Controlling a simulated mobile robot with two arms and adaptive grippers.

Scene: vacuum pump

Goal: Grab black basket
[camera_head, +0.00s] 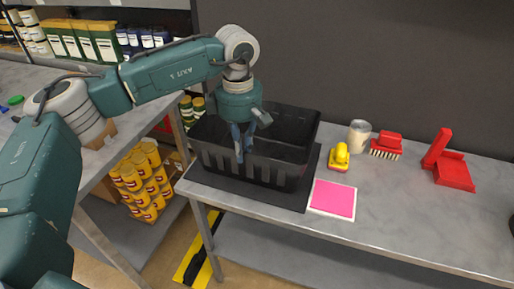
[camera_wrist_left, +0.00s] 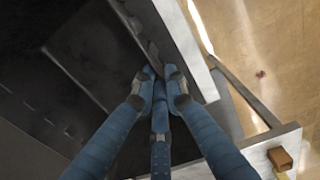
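The black basket (camera_head: 285,165) is an open, slotted container at the left end of the grey table. It sits on a dark mat (camera_head: 306,196). My left gripper (camera_head: 241,148) comes down from above at the basket's front wall, with blue fingers overlapping the rim. In the left wrist view, the fingertips of this gripper (camera_wrist_left: 161,78) are drawn close together at the wall of the basket (camera_wrist_left: 75,55) and appear shut on it. The exact contact is partly hidden by the fingers. My right gripper is not in view.
A pink square (camera_head: 333,199), a yellow-and-red item (camera_head: 339,157), a jar (camera_head: 359,136), a red brush (camera_head: 386,146) and a red holder (camera_head: 453,170) are to the right. Yellow cans (camera_head: 140,180) are stacked below left. The table's front right is clear.

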